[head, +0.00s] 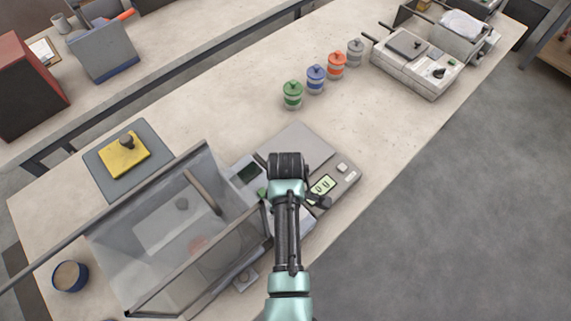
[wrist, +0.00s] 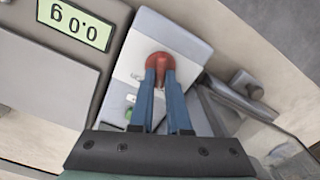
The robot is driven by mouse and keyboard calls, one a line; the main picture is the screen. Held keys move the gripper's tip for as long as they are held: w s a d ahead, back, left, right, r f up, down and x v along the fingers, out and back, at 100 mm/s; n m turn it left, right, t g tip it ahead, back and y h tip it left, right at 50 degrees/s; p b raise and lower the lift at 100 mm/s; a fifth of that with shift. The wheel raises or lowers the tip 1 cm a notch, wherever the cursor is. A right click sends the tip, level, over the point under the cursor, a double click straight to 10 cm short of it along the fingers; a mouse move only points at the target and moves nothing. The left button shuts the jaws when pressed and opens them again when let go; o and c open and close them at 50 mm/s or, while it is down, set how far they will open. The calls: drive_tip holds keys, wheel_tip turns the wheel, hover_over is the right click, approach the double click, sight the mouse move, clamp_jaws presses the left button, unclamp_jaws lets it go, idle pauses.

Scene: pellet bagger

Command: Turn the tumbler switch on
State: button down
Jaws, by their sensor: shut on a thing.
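The tumbler switch shows in the wrist view as a rounded red knob (wrist: 160,60) on a pale plate on top of a light grey box (wrist: 178,35). My gripper (wrist: 160,75) has its two blue fingers closed around this red knob. The fingers hide part of the plate and the lower side of the knob, so I cannot tell which way the switch is set. A small green button or lamp (wrist: 128,113) is beside the left finger. In the head view my own arm covers the fingertips and the switch.
A clear-walled bin (head: 150,225) is at left in the head view. Several lidded jars, such as a green one (head: 292,95), stand farther back. Bare bench lies between jars and scale.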

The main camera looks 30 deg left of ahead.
drive_tip(key=m+p, duration=0.1)
drive_tip(key=m, duration=0.4)
drive_tip(key=shift+w+r+p, duration=0.1)
drive_tip(key=shift+p, duration=0.2)
drive_tip(key=m+p, duration=0.1)
drive_tip(key=m, duration=0.4)
drive_tip(key=shift+w+m, duration=0.1)
drive_tip(key=shift+m, duration=0.2)
drive_tip(key=shift+d, duration=0.1)
drive_tip(key=c, duration=0.9)
unclamp_jaws()
wheel_tip(320, 180, up, 13)
drive_tip(key=shift+f+b, duration=0.1)
drive_tip(key=shift+b, duration=0.75)
